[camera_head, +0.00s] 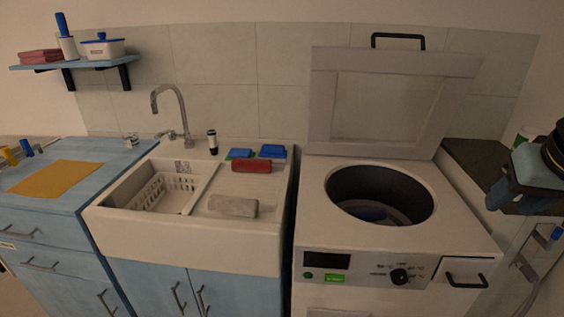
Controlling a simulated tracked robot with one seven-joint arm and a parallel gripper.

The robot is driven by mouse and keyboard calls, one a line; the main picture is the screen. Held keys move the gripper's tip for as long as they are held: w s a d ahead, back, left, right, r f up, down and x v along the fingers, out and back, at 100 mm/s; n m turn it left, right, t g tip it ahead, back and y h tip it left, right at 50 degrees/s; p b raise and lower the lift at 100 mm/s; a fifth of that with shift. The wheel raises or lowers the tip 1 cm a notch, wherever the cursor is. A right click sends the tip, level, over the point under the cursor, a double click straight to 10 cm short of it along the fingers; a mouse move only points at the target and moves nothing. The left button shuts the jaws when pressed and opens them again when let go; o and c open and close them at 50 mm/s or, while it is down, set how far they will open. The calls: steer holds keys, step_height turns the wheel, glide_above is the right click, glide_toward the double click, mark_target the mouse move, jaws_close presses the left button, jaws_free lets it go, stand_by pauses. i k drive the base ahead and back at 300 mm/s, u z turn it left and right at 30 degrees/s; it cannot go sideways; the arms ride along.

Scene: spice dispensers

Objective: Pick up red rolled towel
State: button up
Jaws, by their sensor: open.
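A red rolled towel (252,166) lies on the drainboard at the back right of the white sink (262,236), just in front of two small blue items. A grey rolled towel (233,207) lies nearer the front of the same drainboard. My gripper (512,190) is at the right edge of the view, partly cut off, beyond the washing machine and far to the right of the red roll. It is open, and I see nothing held in it.
A top-loading washer (320,235) stands right of the sink with its lid raised (325,110). A tall faucet (172,100) rises behind the basin, which holds a white basket (168,190). A wall shelf (95,64) holds red folded cloth (41,56). A yellow mat (58,179) lies on the left counter.

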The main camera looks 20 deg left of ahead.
mark_target(242, 164)
steer(key=z, duration=1.2)
steer(key=k, duration=1.15)
steer(key=z, duration=0.35)
steer(key=i, duration=0.1)
steer(key=u, duration=3)
steer(key=i, duration=1.05)
steer(key=z, duration=0.05)
